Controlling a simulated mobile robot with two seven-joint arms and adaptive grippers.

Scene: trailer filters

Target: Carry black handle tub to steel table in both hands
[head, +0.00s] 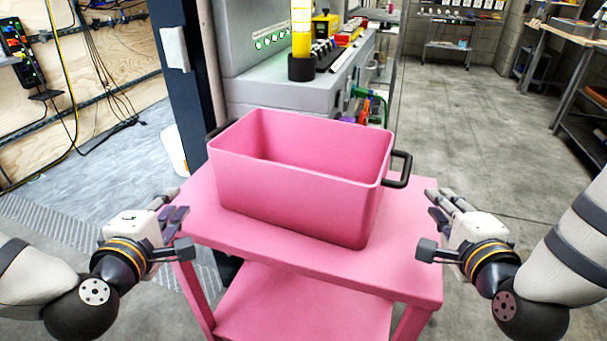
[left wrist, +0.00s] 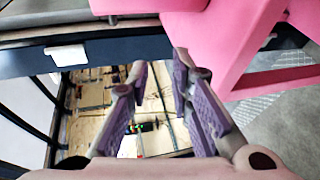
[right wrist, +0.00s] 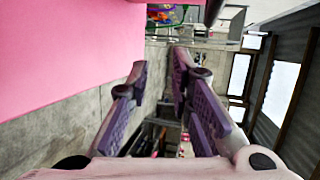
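A pink open tub (head: 290,195) with black side handles stands upright on a pink table (head: 410,255) and looks empty. Its right handle (head: 400,168) sticks out over the right side; its left handle (head: 216,130) is partly hidden behind the tub. My left gripper (head: 178,213) is open and empty, left of the table and apart from the tub. Its spread fingers show in the left wrist view (left wrist: 156,85). My right gripper (head: 432,222) is open and empty, right of the table and below the right handle. Its spread fingers show in the right wrist view (right wrist: 160,85). I cannot make out a steel table for certain.
A grey machine (head: 290,95) with a yellow and black lamp (head: 301,50) stands right behind the pink table. A dark post (head: 190,90) rises at the back left. Open concrete floor (head: 480,130) lies to the right, with a workbench (head: 575,35) at the far right.

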